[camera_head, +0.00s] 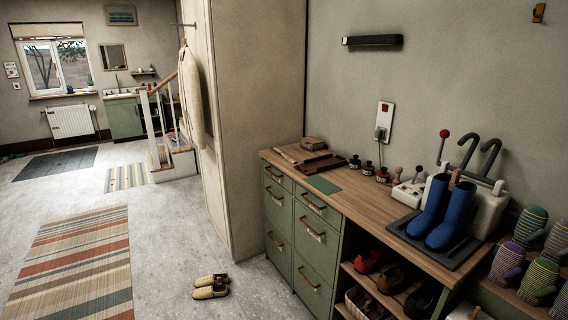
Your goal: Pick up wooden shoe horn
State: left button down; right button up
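I cannot pick out the wooden shoe horn for certain. A small wooden piece (455,178) stands up by the tops of the blue boots (436,212), and another small wooden piece (397,173) stands on the bench top in front of the wall. Flat wooden pieces (298,154) lie at the far left end of the wooden bench top (375,203). Neither of my grippers is in view.
The blue boots stand on a dark tray (467,251) before a white boot dryer (490,212). Small dark jars (368,167) line the wall. Striped mittens (530,225) stand at right. Slippers (211,287) lie on the floor left of the green drawers (315,250); floor around is open.

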aim_at(289, 159)
jog(key=u, duration=0.5)
jog(key=i, duration=0.3)
jog(key=u, duration=0.7)
jog(key=i, duration=1.35)
jog(key=z, duration=0.2)
jog(key=i, duration=1.05)
jog(key=z, duration=0.85)
